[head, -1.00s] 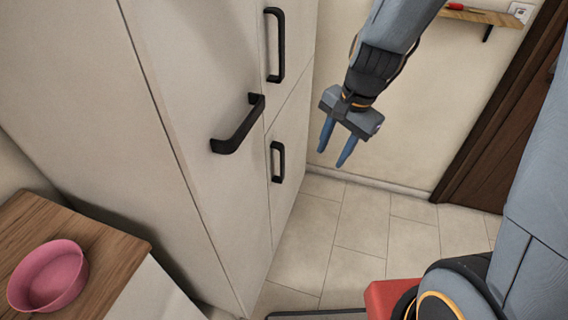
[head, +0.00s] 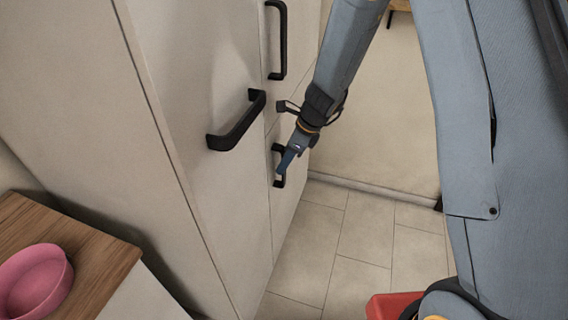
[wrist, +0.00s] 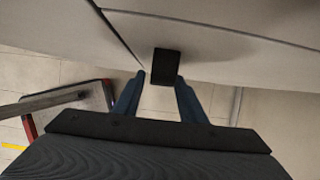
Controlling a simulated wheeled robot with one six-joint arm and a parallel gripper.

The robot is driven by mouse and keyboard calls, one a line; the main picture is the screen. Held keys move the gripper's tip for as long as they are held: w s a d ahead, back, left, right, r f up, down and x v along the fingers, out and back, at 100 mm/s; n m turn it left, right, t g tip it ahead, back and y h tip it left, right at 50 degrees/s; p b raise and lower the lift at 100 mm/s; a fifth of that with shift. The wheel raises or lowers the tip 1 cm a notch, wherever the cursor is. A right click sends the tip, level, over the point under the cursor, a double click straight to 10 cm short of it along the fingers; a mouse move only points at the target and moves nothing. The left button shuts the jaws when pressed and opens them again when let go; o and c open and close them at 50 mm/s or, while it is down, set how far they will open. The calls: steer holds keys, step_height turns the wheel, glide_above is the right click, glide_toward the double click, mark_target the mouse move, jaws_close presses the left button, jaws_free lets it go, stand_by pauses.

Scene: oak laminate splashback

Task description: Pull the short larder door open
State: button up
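The short larder door (head: 291,188) is the lower pale door on the far side of the tall cabinet, and it looks closed. Its short black upright handle (head: 279,178) is partly hidden behind my fingers in the head view. My gripper (head: 285,164) is at this handle. In the wrist view the handle (wrist: 166,67) shows as a dark block at the fingertips of my gripper (wrist: 160,80), with one blue finger on each side. The fingers are apart, with a gap between the left finger and the handle. Contact on the right side cannot be told.
A taller door with a long black handle (head: 277,40) is above. Another large black handle (head: 237,120) sticks out from the nearer cabinet front. A pink bowl (head: 36,282) stands on a wooden counter (head: 98,262) at lower left. The tiled floor (head: 345,240) before the door is clear.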

steer(key=shift+x, duration=0.8)
jaws_close()
